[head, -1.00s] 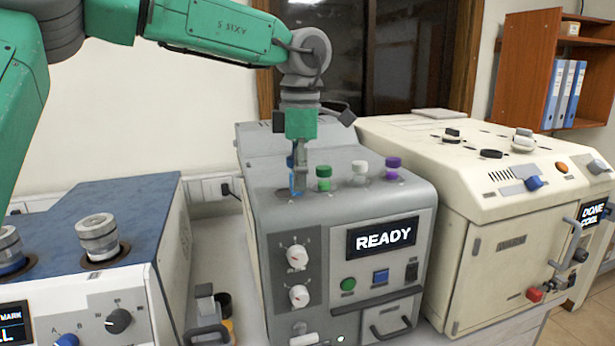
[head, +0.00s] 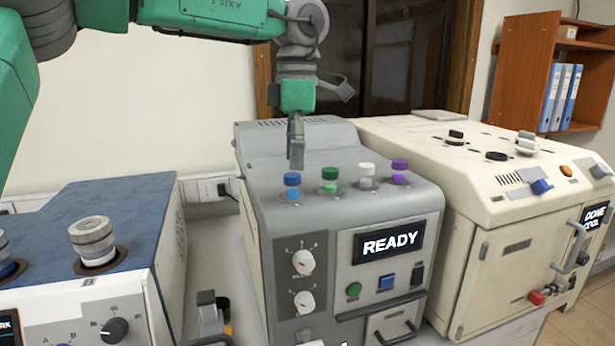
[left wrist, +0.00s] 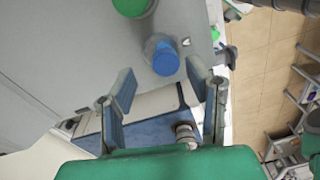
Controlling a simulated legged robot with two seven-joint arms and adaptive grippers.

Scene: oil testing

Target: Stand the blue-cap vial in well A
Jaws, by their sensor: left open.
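The blue-cap vial (head: 292,186) stands upright in the leftmost well on top of the grey machine (head: 270,215). In the left wrist view the vial (left wrist: 165,58) sits beside a small white mark that looks like an A. Its lower part is hidden in the well. My left gripper (head: 296,160) is above and slightly behind the vial, apart from it. The left wrist view shows its two fingers (left wrist: 162,92) spread and empty, with the vial beyond their tips. My right gripper is not in view.
Vials with green (head: 329,180), white (head: 366,175) and purple (head: 399,172) caps stand in a row to the right. A cream machine (head: 480,190) stands close on the right. A blue-topped machine (head: 120,215) is on the left, across a narrow gap.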

